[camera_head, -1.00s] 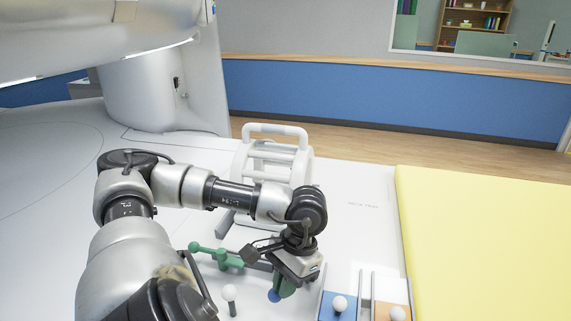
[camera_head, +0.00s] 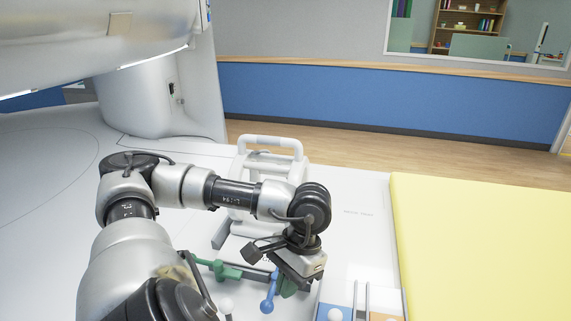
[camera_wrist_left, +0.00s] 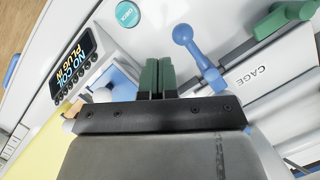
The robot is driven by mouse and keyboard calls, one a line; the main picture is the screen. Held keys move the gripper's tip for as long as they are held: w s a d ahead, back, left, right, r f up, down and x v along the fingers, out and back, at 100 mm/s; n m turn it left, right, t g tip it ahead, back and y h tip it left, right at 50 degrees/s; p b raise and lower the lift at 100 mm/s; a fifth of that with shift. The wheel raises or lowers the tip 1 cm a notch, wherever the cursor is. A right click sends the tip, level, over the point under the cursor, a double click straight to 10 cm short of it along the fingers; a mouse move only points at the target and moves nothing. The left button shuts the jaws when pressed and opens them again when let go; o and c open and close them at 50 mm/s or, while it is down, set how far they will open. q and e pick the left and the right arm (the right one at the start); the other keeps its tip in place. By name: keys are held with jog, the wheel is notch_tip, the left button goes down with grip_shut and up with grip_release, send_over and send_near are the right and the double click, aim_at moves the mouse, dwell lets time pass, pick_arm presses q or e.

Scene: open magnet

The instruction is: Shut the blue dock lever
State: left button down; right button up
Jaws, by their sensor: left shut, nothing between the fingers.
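The blue dock lever (camera_head: 270,286) stands on the white table near the lower middle of the head view, with its round knob toward the bottom edge. In the left wrist view the blue lever (camera_wrist_left: 197,56) lies to the right of my fingers, its knob pointing toward the top. My left gripper (camera_head: 288,289) is just right of the lever in the head view. Its green fingers (camera_wrist_left: 156,78) are together and empty in the left wrist view, with a gap between them and the lever there. My right gripper is not in view.
A green lever (camera_head: 225,270) stands left of the blue one. A white cage (camera_head: 268,160) stands behind my wrist. A blue panel with a white knob (camera_head: 335,314) is at the lower right. A yellow pad (camera_head: 480,240) lies right. The wrist view shows a display (camera_wrist_left: 74,65).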

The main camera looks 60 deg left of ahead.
pick_arm(q)
jog(key=v, duration=0.1)
jog(key=p+v, duration=0.1)
jog(key=v, duration=0.1)
jog(key=p+v, duration=0.1)
jog(key=v, duration=0.1)
jog(key=shift+w+d+r, duration=0.1)
jog(key=shift+d+r, duration=0.15)
jog(key=shift+d, duration=0.05)
